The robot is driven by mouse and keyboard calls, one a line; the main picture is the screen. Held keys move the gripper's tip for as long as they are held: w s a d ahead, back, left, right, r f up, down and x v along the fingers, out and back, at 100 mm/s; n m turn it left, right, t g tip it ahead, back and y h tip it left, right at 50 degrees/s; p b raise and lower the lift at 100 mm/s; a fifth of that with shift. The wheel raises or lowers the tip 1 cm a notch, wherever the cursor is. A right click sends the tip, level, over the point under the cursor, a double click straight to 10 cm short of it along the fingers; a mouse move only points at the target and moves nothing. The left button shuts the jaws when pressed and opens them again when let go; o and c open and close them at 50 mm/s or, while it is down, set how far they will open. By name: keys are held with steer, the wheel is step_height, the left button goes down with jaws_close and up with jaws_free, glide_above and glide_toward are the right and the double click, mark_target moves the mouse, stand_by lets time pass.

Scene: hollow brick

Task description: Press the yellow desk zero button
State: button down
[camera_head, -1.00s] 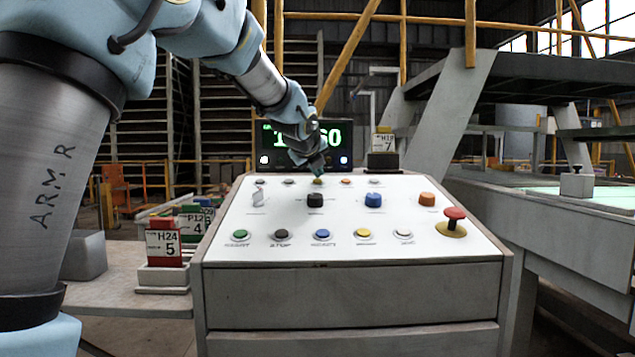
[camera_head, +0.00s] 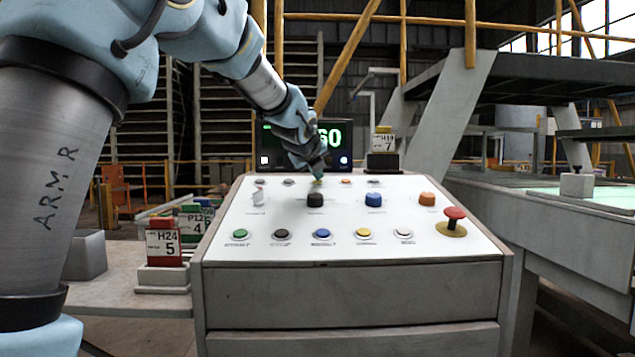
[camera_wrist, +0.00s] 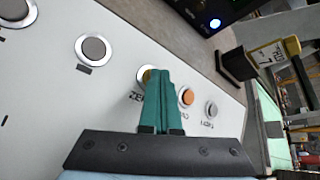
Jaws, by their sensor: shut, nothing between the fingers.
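The desk (camera_head: 290,218) has a sloped white panel. The yellow zero button (camera_head: 317,181) is in its far row, mostly behind my fingertips. In the wrist view the yellow button (camera_wrist: 147,73) shows beside the fingers, with part of a "ZE" label below it. My gripper (camera_head: 318,171) is shut and empty, its teal fingers pointing down at that button. In the wrist view the gripper (camera_wrist: 159,72) overlaps the button's right part. I cannot tell whether the tips touch it.
An orange button (camera_wrist: 187,97) and a grey button (camera_wrist: 95,48) flank it. A second yellow button (camera_head: 364,232) is in the front row. Knobs, such as a black one (camera_head: 315,200), stand mid-panel. A red mushroom button (camera_head: 454,214) is at the right. A display (camera_head: 333,135) stands behind.

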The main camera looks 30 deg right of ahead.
steer(key=shift+s+a+r+p, duration=0.1)
steer(key=shift+s+r+p, duration=0.15)
steer(key=shift+r+p, duration=0.45)
steer(key=shift+s+a+r+p, duration=0.1)
steer(key=shift+s+r+p, duration=0.1)
steer(key=shift+r+p, duration=0.5)
steer(key=shift+s+a+r+p, duration=0.1)
steer(key=shift+s+r+p, duration=0.1)
steer(key=shift+r+p, duration=0.55)
steer(key=shift+s+a+r+p, duration=0.1)
steer(key=shift+s+r+p, duration=0.2)
steer(key=shift+r, duration=0.7)
steer(key=shift+w, duration=0.1)
